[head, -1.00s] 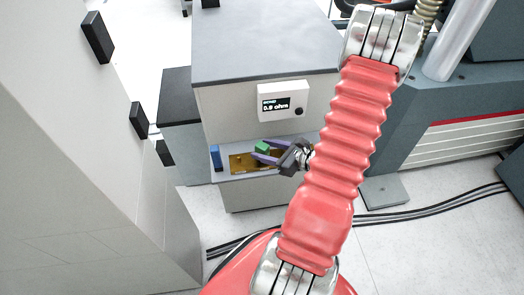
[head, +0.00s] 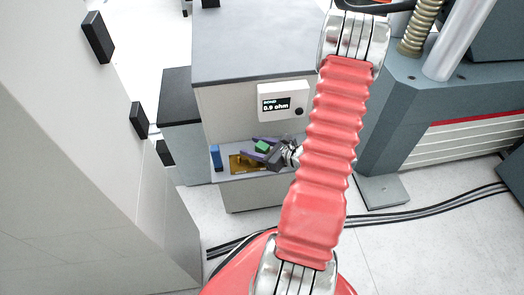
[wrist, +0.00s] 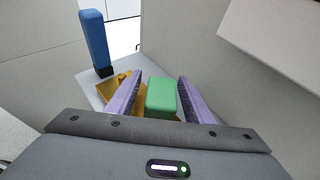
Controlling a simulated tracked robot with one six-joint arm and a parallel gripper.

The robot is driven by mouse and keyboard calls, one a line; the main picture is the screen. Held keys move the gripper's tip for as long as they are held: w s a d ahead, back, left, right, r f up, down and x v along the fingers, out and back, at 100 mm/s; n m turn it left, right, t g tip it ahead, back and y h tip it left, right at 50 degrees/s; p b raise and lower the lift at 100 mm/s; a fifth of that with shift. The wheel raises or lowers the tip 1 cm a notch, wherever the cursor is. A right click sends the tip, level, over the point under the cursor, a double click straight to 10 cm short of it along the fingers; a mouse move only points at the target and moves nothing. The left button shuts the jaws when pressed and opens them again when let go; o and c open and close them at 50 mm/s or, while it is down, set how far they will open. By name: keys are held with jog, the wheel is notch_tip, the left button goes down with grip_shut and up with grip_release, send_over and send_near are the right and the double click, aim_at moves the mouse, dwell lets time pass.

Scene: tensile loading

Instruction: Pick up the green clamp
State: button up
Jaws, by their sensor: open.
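The green clamp (wrist: 161,98) is a small green block in the wrist view, between the two purple fingers of my gripper (wrist: 152,92). A narrow gap shows on the left side of it, and it lies closer to the right finger. In the head view the green clamp (head: 262,146) shows between the fingers of my gripper (head: 262,150) above the shelf. My gripper is open. The underside of the clamp is hidden, so I cannot tell what it rests on.
A brass-coloured plate (head: 241,162) lies on the shelf (head: 228,177) below. A blue upright block (wrist: 94,38) stands at the left on the shelf. A display box (head: 283,101) hangs on the cabinet front above.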

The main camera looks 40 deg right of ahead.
jog(key=shift+c, duration=0.6)
grip_shut()
dwell(0.3)
